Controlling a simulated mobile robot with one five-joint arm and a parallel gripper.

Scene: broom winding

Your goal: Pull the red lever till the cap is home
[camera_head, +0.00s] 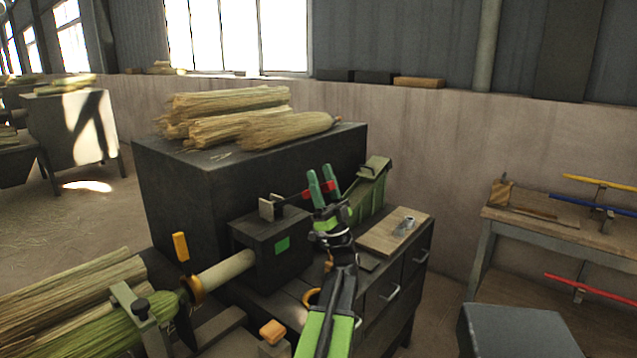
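The red lever (329,187) is a dark rod with a red grip, rising to the right from the dark machine head (270,245). My gripper (322,183) has its two green fingertips at the red grip, overlapping it in this view. Red shows beside and between the fingers; whether they press on it is unclear. A yellow-brown ring (197,290) sits at the end of the pale spindle (226,272), next to the green-tinted broom bundle (125,325). I cannot tell for certain which part is the cap or where it sits.
Straw bundles (245,118) lie on the large dark cabinet (190,190) behind. A green housing (368,195) and a wooden board (383,240) stand right of my gripper. A side bench (540,225) with coloured rods is at the right. A grey box (520,330) is lower right.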

